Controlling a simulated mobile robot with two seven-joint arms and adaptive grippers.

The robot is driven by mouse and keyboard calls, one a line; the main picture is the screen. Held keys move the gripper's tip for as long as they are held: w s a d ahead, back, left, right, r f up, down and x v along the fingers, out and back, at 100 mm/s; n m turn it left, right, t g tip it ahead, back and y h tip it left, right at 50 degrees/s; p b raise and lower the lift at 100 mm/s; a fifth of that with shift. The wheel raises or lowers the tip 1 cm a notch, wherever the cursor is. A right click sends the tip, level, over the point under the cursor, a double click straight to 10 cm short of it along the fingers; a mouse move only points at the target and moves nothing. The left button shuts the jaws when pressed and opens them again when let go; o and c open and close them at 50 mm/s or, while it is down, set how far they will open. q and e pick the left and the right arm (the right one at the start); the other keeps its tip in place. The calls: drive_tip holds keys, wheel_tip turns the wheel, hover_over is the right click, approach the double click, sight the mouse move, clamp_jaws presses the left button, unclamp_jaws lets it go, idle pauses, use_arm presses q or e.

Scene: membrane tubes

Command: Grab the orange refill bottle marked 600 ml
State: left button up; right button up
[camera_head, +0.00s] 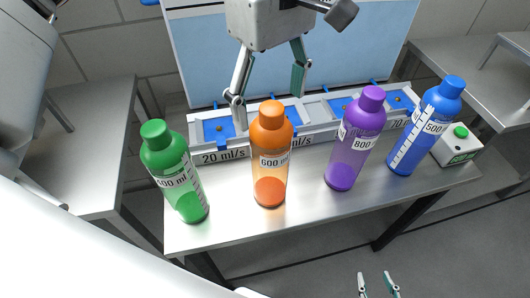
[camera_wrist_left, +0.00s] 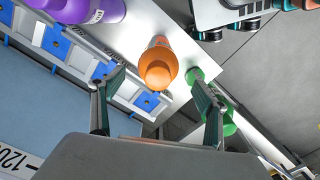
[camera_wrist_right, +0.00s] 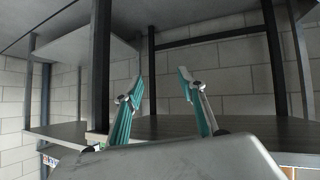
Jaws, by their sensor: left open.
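The orange bottle (camera_head: 270,165) marked 600 stands upright on the metal table, between the green and purple bottles. Orange liquid fills its lower part. My left gripper (camera_head: 268,98) is open, pointing down just behind and above its orange cap. In the left wrist view the orange bottle (camera_wrist_left: 158,65) lies between the lines of the two open fingers (camera_wrist_left: 159,78), cap toward the camera. My right gripper (camera_head: 378,284) shows at the bottom of the head view. In the right wrist view its fingers (camera_wrist_right: 159,75) are open and empty.
A green bottle (camera_head: 178,175) stands left, a purple bottle (camera_head: 352,145) marked 800 and a blue bottle (camera_head: 425,130) marked 500 stand right. Behind them is a row of blue-windowed trays (camera_head: 218,128).

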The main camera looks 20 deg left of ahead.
sight(271, 132)
use_arm(q)
drive_tip(key=shift+w+f+b, duration=0.15)
drive_tip(key=shift+f+b, duration=0.35)
drive_tip(key=shift+f, duration=3.4)
drive_tip(key=c, duration=1.7)
